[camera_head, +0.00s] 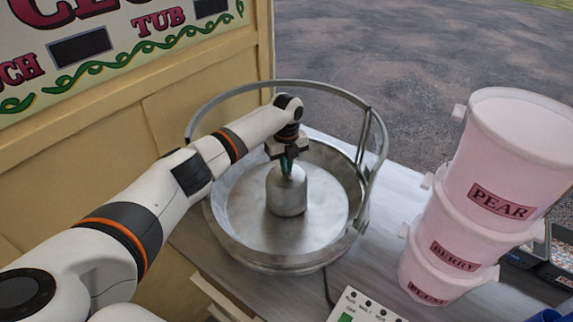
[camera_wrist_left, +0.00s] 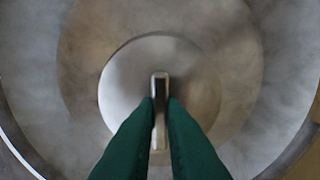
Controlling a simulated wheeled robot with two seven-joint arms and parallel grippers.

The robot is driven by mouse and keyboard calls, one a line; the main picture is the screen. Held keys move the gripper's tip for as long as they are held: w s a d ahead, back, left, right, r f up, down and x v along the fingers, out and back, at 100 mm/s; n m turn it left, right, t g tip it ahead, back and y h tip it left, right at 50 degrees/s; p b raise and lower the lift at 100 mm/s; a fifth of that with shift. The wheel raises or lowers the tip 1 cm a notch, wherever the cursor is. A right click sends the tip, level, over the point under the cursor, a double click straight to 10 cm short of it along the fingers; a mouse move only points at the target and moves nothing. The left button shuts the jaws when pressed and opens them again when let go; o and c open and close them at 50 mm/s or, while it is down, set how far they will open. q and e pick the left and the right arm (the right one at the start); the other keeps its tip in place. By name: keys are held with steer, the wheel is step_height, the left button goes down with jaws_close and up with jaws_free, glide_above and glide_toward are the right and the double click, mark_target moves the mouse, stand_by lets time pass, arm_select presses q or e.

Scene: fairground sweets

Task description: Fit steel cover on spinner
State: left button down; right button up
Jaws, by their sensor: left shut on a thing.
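The steel cover (camera_head: 287,197) is a small grey cylinder with a domed top at the centre of the wide steel bowl (camera_head: 235,245). It stands upright in the head view; whether it touches what is below it I cannot tell. My left gripper (camera_head: 287,170) is above the cover with its green fingers shut on the cover's handle. In the left wrist view the gripper (camera_wrist_left: 160,108) pinches the thin upright handle, and the round cover top (camera_wrist_left: 125,85) shows below. The spinner itself is hidden under the cover. My right gripper is not in view.
A raised metal ring (camera_head: 375,125) surrounds the bowl's back and right side. Stacked pink tubs (camera_head: 470,225) marked PEAR and BERRY stand at the right. A control box (camera_head: 362,308) is at the front. A yellow signed wall (camera_head: 225,85) stands at the left.

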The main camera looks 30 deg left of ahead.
arm_select(q)
steer(key=c, duration=0.9)
jaws_free()
step_height(320, 180, up, 6)
steer(key=p, duration=0.5)
steer(key=shift+s+f, duration=0.1)
